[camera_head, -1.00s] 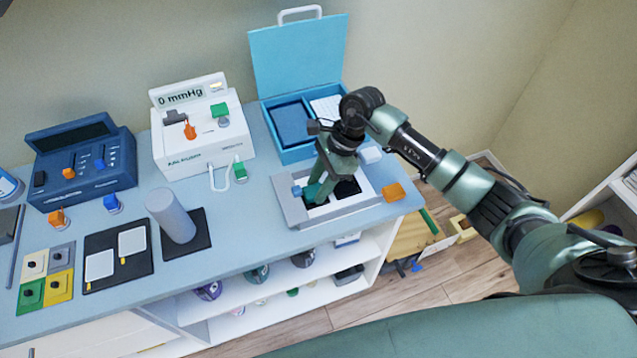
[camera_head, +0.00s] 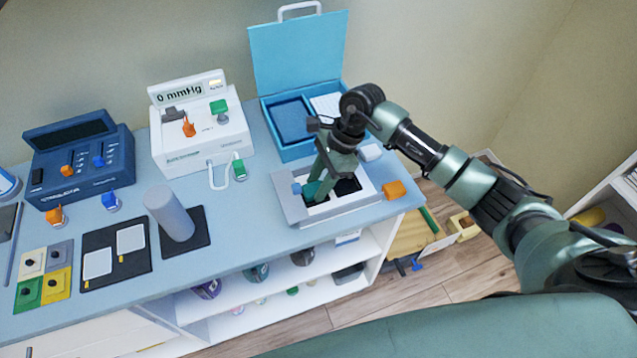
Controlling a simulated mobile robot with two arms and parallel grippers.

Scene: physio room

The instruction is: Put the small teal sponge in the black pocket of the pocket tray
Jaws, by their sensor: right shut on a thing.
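The pocket tray (camera_head: 285,208) is grey and white and lies on the bench at the right end. Black areas show inside it, partly hidden by my gripper. My right gripper (camera_head: 317,187) reaches down over the left part of the tray and is shut on the small teal sponge (camera_head: 311,190). The sponge is low, at the left black opening. I cannot tell whether it touches the bottom. My left gripper is not in view.
An open blue case (camera_head: 302,150) stands just behind the tray. An orange block (camera_head: 394,190) and a white piece (camera_head: 370,152) are near the tray's right side. A grey roller (camera_head: 169,214) and a white pressure unit (camera_head: 203,143) stand to the left.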

